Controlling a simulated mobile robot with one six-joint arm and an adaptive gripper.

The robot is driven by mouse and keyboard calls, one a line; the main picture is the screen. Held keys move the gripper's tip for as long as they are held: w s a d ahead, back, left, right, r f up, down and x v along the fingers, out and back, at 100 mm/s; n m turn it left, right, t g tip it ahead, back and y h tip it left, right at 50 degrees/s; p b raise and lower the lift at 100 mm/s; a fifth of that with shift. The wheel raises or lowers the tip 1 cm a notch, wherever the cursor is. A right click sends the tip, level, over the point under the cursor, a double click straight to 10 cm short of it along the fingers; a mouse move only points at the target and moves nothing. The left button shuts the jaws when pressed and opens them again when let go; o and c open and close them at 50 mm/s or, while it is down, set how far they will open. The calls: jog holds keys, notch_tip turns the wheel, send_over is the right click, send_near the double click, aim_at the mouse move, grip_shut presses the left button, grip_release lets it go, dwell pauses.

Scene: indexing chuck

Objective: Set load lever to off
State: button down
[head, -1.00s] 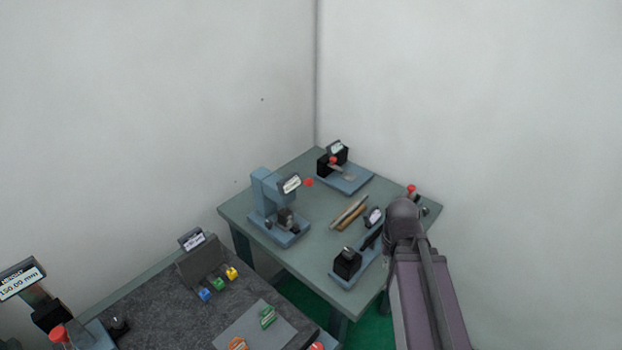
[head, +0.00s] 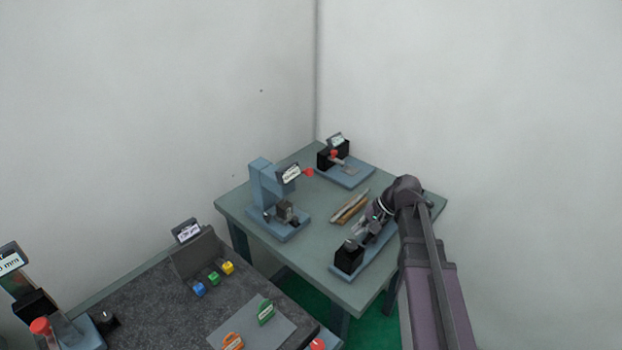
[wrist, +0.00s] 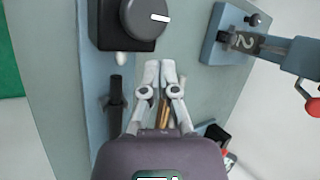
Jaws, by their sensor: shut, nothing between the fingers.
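My gripper (head: 358,230) is shut and empty, just above the table behind the dial box (head: 349,257). In the wrist view its fingertips (wrist: 160,70) are together, pointing up the picture, beside the blue base plate (wrist: 92,110) of that box. The black box (wrist: 130,20) carries a round dial with a white mark. A dark upright part (wrist: 115,95) stands on the same plate, left of the fingers. A lever with a red ball (wrist: 313,107) sits on the blue press at the right; its red ball (head: 309,171) also shows in the head view. I cannot tell which control is the load lever.
The blue press (head: 262,185) stands at the table's left. A black fixture with a red knob (head: 334,153) is at the back. Rods (head: 350,206) lie mid-table. The near dark bench (head: 150,300) holds coloured blocks. My arm hides the table's right side.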

jog(key=w+r+m+y+b, duration=0.2)
jog(key=w+r+y+b, duration=0.1)
jog(key=w, duration=0.5)
jog(key=w+a+r+m+y+b, duration=0.1)
jog(key=w+r+m+y+b, duration=0.2)
jog(key=w+y+b, duration=0.2)
jog(key=w+y, duration=0.3)
jog(key=w, duration=0.1)
jog(key=shift+w+a+t, duration=0.2)
jog(key=shift+w+t, duration=0.1)
jog(key=shift+t, duration=0.1)
jog(key=shift+a, duration=0.15)
jog(key=s+a+r+p, duration=0.1)
jog(key=a+r, duration=0.1)
jog(key=a, duration=1)
jog(key=shift+s+a+p, duration=0.3)
jog(key=shift+s+p, duration=0.05)
jog(key=shift+r, duration=0.1)
